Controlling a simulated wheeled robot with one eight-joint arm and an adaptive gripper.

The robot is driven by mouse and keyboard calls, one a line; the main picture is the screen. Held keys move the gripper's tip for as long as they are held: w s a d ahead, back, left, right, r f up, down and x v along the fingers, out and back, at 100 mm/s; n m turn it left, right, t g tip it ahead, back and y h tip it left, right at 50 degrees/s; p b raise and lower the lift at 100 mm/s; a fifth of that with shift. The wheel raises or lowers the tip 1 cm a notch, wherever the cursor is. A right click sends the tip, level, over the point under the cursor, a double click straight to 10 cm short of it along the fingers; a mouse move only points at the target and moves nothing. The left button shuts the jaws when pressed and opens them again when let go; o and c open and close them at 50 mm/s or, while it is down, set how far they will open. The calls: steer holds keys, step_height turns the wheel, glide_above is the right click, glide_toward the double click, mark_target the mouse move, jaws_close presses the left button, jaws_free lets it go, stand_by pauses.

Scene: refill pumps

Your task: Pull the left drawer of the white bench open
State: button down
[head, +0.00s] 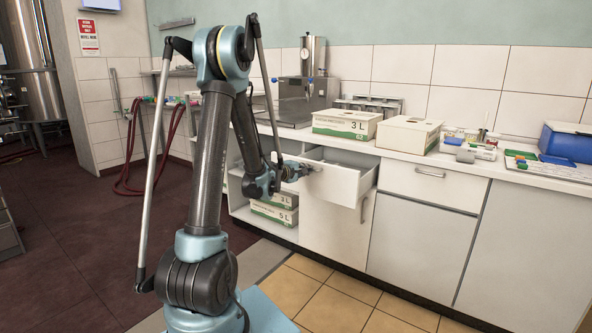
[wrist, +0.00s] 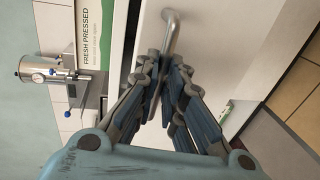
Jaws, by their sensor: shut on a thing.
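The white bench (head: 415,218) runs along the tiled wall. Its left drawer (head: 338,187) stands out from the bench front, with part of its inside showing from above. My gripper (head: 303,170) is at the drawer's front, shut on the drawer handle. In the wrist view the grey bar handle (wrist: 172,32) runs down between the fingers of my gripper (wrist: 165,66). The fingers hide its lower part. The right drawer (head: 430,188) is flush with the bench front.
White-and-green cartons (head: 347,123) and a cream box (head: 408,135) stand on the worktop above the drawers. More cartons (head: 274,213) sit on the open shelf at left. A blue box (head: 565,143) stands at the right. The tiled floor before the bench is clear.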

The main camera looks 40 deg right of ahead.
steer(key=shift+s+a, duration=0.25)
steer(key=shift+a, duration=0.05)
steer(key=c, duration=1.7)
jaws_free()
steer(key=v, duration=1.2)
steer(key=shift+f, duration=0.15)
